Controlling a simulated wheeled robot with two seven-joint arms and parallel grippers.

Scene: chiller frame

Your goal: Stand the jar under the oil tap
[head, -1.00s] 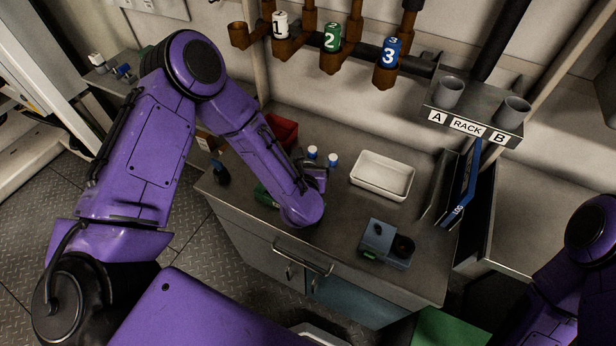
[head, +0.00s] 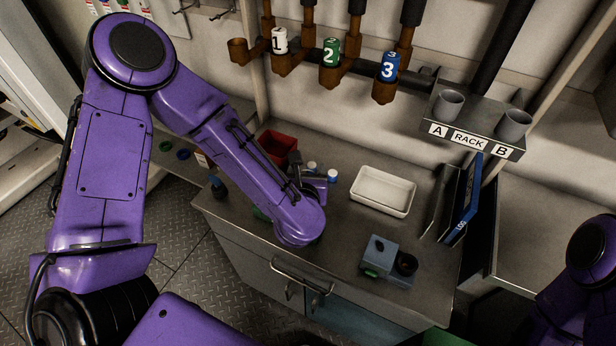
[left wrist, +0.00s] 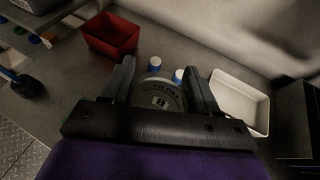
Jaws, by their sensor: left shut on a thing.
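My left gripper (head: 309,178) is low over the counter, partly hidden behind my own arm in the head view. In the left wrist view its two fingers (left wrist: 164,85) stand on either side of a round grey thing with printed lettering (left wrist: 160,97), which looks like the jar, and are shut on it. Three brown taps hang on the wall pipe, marked 1 (head: 280,42), 2 (head: 331,52) and 3 (head: 390,68). I cannot read which one is for oil. My right gripper is not in view.
A white tray (head: 383,191), a blue-grey device (head: 380,257) and a blue binder (head: 463,200) stand to the right. Rack cups (head: 449,104) are above. Counter between tray and device is clear.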

